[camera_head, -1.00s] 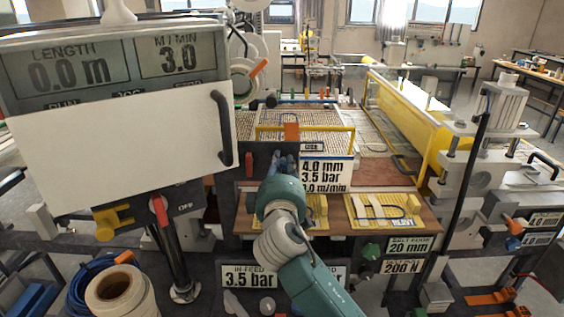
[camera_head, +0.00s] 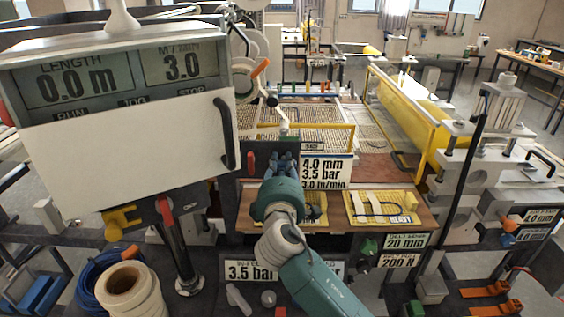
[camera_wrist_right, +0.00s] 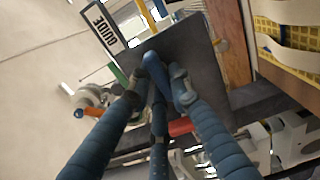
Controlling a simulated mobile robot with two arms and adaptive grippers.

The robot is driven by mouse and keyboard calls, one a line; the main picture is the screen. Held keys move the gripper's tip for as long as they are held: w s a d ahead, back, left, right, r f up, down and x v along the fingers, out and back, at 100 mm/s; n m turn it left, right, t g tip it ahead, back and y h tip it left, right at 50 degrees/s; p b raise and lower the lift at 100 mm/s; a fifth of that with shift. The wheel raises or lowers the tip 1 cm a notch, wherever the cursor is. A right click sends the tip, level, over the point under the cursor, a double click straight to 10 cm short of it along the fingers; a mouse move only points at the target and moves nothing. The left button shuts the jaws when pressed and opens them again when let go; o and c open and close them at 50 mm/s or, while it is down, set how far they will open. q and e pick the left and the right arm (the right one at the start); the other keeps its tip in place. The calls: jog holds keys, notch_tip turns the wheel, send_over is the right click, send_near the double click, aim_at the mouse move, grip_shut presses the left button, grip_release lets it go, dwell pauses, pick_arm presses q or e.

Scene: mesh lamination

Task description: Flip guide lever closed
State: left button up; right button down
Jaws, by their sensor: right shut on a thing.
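My right gripper (camera_head: 283,164) has its blue fingers shut at the dark panel under the small guide label (camera_head: 311,146). In the wrist view, the fingers (camera_wrist_right: 157,82) close together in front of the dark plate (camera_wrist_right: 196,62), beside the GUIDE label (camera_wrist_right: 101,27). The guide lever is mostly hidden between and behind the fingers, so its exact angle is unclear. My left gripper is out of view.
A red lever (camera_head: 252,165) is close left of my gripper; it also shows in the wrist view (camera_wrist_right: 180,127). A setting sign (camera_head: 324,171) stands close right. Yellow trays (camera_head: 381,207) lie on the wooden shelf (camera_head: 428,216). The large control box (camera_head: 120,150) blocks the left.

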jog(key=shift+f, duration=0.15)
jog(key=c, duration=1.6)
grip_release()
jog(key=shift+o, duration=0.2)
jog(key=shift+a, duration=0.1)
jog(key=shift+s, duration=0.1)
jog(key=s, duration=1.2)
